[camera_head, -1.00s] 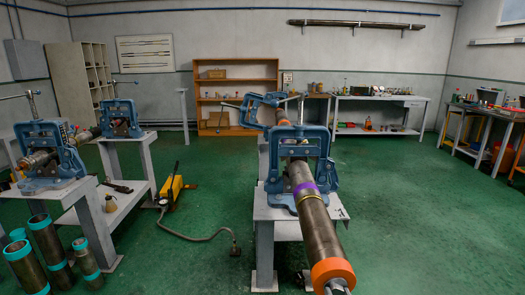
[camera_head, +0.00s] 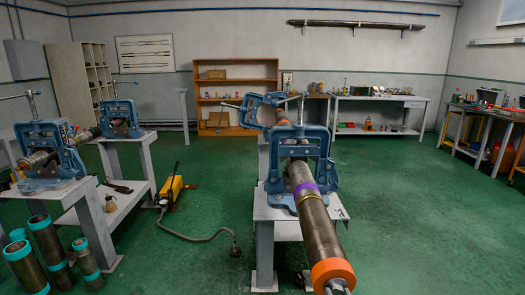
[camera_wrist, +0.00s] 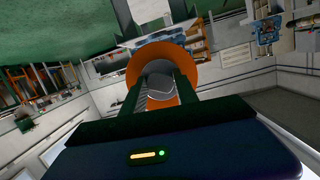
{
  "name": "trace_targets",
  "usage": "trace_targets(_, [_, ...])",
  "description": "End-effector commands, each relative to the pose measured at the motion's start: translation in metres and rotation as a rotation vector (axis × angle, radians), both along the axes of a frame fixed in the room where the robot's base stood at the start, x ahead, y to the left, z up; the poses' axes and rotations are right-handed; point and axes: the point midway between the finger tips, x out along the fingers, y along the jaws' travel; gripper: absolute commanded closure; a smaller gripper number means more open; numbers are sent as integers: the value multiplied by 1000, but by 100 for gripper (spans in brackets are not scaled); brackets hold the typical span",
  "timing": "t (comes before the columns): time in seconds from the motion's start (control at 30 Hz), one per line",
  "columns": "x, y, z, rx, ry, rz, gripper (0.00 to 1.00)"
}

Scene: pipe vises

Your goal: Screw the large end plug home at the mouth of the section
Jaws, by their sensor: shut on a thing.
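The long metal pipe section (camera_head: 318,232) is held in the blue vise (camera_head: 299,148) and slopes toward the bottom of the head view. It has purple and yellow bands near the vise. The end plug, with an orange collar (camera_head: 332,271), sits at the near mouth of the section, and a grey stub (camera_head: 338,288) sticks out. In the wrist view the orange collar (camera_wrist: 162,50) surrounds the grey stub (camera_wrist: 160,86). My gripper (camera_wrist: 160,80) is shut on the stub, one dark finger on each side. The thread at the mouth is hidden.
Teal-ended pipes (camera_head: 46,245) stand on the floor there. A yellow hand pump (camera_head: 173,190) with a hose lies on the green floor. The floor right of the section is clear.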

Motion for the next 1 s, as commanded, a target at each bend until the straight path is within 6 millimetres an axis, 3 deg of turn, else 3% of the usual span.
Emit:
trace_targets(0.2, [1, 2, 1, 17, -1, 2, 100])
trace_targets(0.5, [1, 1, -1, 249, -1, 3, 100])
trace_targets(1.0, [1, 1, -1, 486, 0, 3, 100])
